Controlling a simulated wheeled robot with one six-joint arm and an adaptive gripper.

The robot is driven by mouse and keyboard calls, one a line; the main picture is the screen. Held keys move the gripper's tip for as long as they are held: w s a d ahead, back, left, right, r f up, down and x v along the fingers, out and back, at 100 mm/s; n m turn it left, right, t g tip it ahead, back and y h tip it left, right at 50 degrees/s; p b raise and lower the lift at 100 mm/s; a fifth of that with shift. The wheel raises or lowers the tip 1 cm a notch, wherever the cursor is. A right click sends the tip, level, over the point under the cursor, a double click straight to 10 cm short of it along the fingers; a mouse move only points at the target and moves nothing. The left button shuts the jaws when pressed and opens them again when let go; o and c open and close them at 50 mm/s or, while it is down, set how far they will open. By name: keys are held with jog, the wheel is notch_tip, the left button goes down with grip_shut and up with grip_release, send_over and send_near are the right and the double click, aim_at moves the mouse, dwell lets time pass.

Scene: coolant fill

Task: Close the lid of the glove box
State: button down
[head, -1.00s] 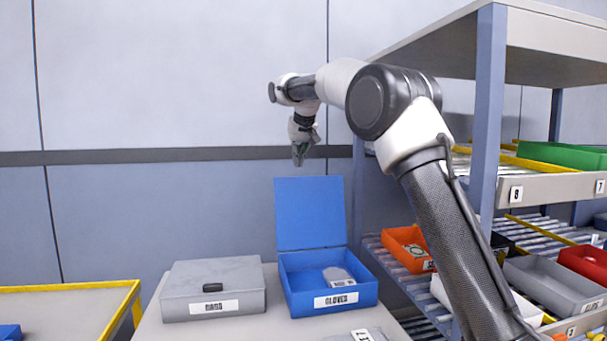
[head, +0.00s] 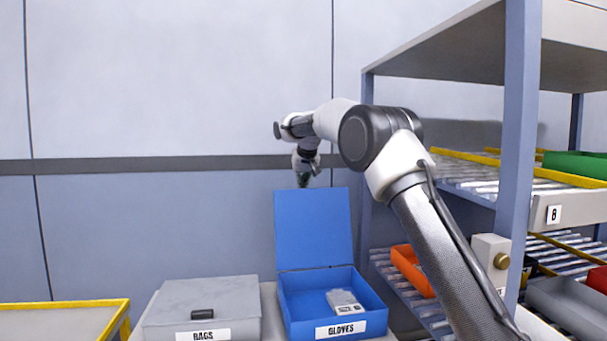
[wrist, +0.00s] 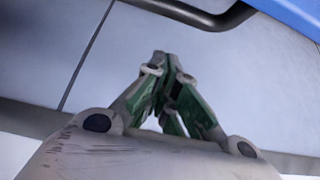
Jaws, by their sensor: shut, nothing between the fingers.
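The blue glove box (head: 290,318), labelled GLOVES, stands in the lower middle of the head view. Its lid (head: 312,232) stands open, nearly upright at the back. A small grey and white item (head: 344,300) lies inside. My gripper (head: 303,182) is at the lid's top edge in the head view; whether it touches the lid or is behind it, I cannot tell. In the wrist view my gripper (wrist: 166,62) has its green-grey fingertips together with nothing between them. A blue edge (wrist: 298,12), likely the lid, and a dark curved bar (wrist: 205,14) show at the top.
A closed grey box (head: 215,290), labelled BAGS, stands left of the glove box. A yellow-edged table (head: 60,318) is at the lower left. A shelf rack (head: 518,150) with an orange bin (head: 408,270) and other bins stands at the right. A wall rises behind.

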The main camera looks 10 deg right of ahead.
jog(key=s, duration=0.3)
jog(key=shift+s, duration=0.4)
jog(key=shift+s, duration=0.15)
